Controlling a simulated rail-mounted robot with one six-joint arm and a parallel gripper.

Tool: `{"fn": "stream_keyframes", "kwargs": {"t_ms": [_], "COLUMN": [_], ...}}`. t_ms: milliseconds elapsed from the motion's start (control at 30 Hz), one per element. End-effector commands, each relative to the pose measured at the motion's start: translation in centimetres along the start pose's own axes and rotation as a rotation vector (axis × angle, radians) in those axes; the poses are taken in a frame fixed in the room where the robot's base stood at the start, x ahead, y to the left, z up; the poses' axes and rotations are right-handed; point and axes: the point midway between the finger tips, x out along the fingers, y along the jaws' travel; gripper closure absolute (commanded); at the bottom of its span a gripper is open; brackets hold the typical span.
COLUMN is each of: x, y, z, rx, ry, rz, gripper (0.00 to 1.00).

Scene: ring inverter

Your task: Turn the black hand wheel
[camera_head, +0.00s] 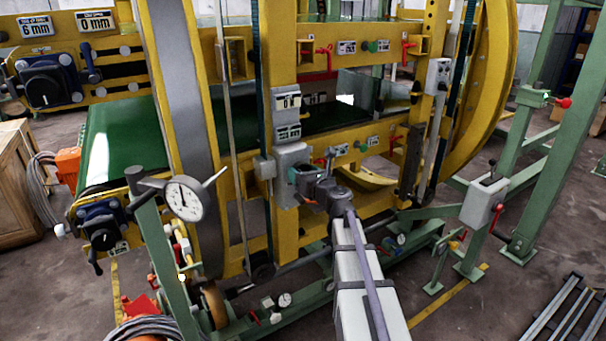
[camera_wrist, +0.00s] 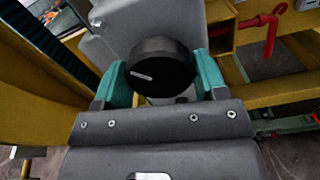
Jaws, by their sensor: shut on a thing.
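The black hand wheel (camera_wrist: 162,62) is a round dark knob with a pale line on its face, left of its middle. It sits on a grey housing, which is also in the head view (camera_head: 291,157) on the yellow frame. My gripper (camera_wrist: 160,74) has its teal finger pads on the left and right sides of the wheel and is shut on it. In the head view my gripper (camera_head: 304,177) is at the housing, and the wheel is mostly hidden there by the fingers.
A red handle (camera_wrist: 262,24) sticks out right of the wheel. Yellow beams surround the housing. In the head view, a dial gauge (camera_head: 184,198) stands left on a green post, and a grey lever box (camera_head: 483,202) is at the right. Other black knobs (camera_head: 43,84) are at the far left.

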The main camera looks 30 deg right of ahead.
Motion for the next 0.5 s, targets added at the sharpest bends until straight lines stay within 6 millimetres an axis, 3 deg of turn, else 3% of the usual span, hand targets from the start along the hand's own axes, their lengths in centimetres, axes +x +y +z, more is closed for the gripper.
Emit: {"fn": "stream_keyframes", "kwargs": {"t_ms": [167,200,433,500], "x": [-0.06,-0.06,-0.03,-0.02], "y": [0.02,0.02,0.01,0.01], "z": [-0.04,-0.04,-0.02,-0.02], "rx": [-0.002,-0.002,-0.002,-0.002], "ry": [0.0,0.0,0.0,0.0], "rz": [0.0,0.0,0.0,0.0], "gripper": [0.58,0.31,0.09,0.09]}}
